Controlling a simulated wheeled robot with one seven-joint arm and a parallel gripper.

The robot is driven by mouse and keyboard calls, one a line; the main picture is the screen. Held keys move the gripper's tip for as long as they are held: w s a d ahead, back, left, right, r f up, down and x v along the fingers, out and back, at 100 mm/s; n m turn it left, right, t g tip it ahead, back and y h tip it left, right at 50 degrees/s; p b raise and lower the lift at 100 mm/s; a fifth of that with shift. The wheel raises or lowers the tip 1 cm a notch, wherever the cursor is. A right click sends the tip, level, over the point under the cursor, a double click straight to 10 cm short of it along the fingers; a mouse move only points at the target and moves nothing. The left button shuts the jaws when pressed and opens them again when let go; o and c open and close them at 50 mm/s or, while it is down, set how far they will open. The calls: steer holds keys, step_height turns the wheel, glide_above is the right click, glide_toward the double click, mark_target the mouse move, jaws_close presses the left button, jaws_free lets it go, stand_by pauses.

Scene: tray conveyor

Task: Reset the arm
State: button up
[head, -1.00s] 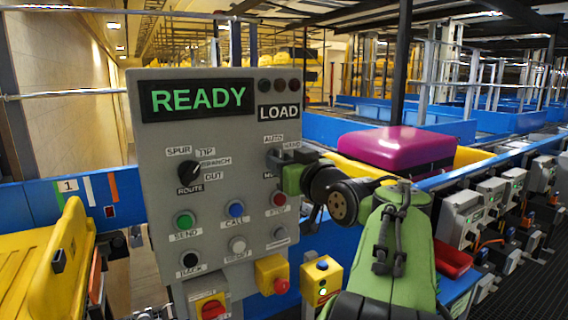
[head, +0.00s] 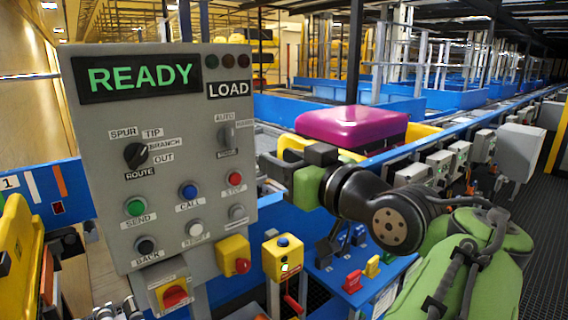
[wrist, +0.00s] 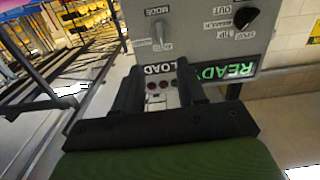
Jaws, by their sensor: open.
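My green arm reaches in from the lower right in the head view. My gripper (head: 268,168), dark with a green body, is at the right edge of the grey control panel (head: 95,225). In the wrist view its two dark fingers (wrist: 160,82) are apart with nothing between them; the panel shows upside down beyond. The mode switch (head: 226,137) is uncovered, above and left of the gripper. The panel's display (head: 140,77) reads READY in green, beside a LOAD label. Whether a fingertip touches the panel cannot be told.
A magenta case (head: 352,125) sits on the conveyor behind my gripper. The panel carries a route knob (head: 136,155) and several buttons. A yellow button box (head: 283,258) stands below my gripper. Grey boxes line the blue conveyor side at right.

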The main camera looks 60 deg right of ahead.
steer(key=shift+s+a, duration=0.1)
steer(key=shift+s, duration=0.2)
stand_by(0.4)
steer(key=w+a+f+n+g+y+p, duration=0.1)
steer(key=w+a+f+g+y+p, duration=0.2)
steer(key=a+f, duration=0.45)
steer(key=w+a+f+n+g+y, duration=0.1)
steer(key=w+a+f+g+y, duration=0.3)
steer(key=a, duration=0.7)
steer(key=s+a+f+n+g+h+p, duration=0.1)
steer(key=s+a+f+g, duration=0.3)
steer(key=s+f, duration=0.5)
steer(key=a+f+p, duration=0.1)
steer(key=a, duration=0.1)
steer(key=shift+s+a+f+g, duration=0.2)
steer(key=shift+a+f+g, duration=0.1)
steer(key=shift+a, duration=0.05)
